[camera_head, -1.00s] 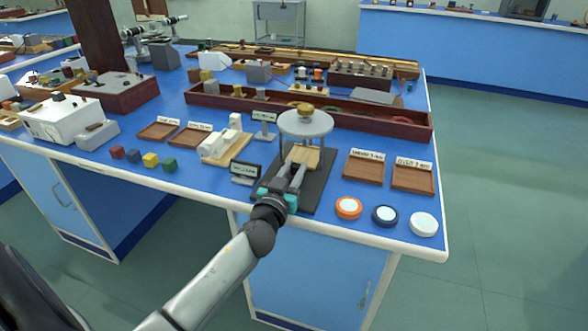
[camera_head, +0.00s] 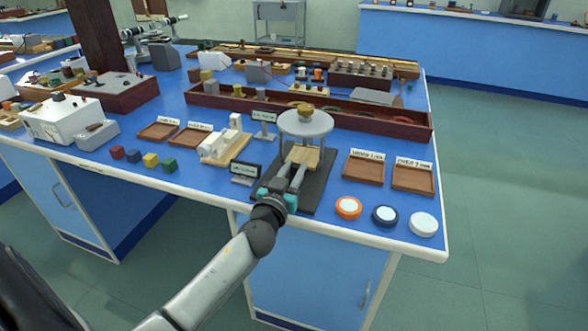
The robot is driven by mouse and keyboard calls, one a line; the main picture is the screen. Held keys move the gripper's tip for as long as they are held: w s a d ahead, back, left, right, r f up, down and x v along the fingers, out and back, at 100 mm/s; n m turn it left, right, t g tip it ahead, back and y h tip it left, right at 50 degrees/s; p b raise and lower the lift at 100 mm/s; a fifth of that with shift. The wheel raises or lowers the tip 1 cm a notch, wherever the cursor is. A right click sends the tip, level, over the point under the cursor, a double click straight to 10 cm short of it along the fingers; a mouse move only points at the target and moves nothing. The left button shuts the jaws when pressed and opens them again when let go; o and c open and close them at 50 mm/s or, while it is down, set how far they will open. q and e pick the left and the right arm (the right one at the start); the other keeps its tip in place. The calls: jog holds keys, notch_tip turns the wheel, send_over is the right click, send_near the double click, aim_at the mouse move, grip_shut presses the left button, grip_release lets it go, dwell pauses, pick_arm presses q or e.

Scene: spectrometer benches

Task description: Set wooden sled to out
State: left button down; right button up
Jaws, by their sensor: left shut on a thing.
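The wooden sled (camera_head: 306,154) is a pale wooden block on a dark base plate (camera_head: 318,187) near the front of the blue bench. It sits under a round grey disc (camera_head: 305,123) that carries a brass-coloured lump (camera_head: 305,109). My left gripper (camera_head: 299,168) reaches in from the front, over the dark plate, and is shut at the sled's front edge. The fingertips hide part of that edge. My right gripper is not in view.
A small dark display (camera_head: 246,170) stands left of the plate. Two wooden trays (camera_head: 364,168) (camera_head: 413,179) lie to the right. Orange (camera_head: 348,207), navy (camera_head: 385,215) and white (camera_head: 424,223) round pieces line the front edge. Coloured cubes (camera_head: 151,160) lie at left.

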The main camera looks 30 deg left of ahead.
pick_arm(q)
jog(key=v, duration=1)
jog(key=shift+p, duration=0.3)
jog(key=shift+s+f, duration=0.1)
jog(key=shift+s, duration=0.3)
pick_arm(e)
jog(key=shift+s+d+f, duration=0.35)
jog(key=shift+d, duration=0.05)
pick_arm(q)
jog(key=c, duration=1.1)
grip_release()
jog(key=shift+o, duration=0.9)
jog(key=shift+s+d, duration=0.1)
jog(key=shift+s, duration=0.05)
jog(key=shift+o, duration=1.4)
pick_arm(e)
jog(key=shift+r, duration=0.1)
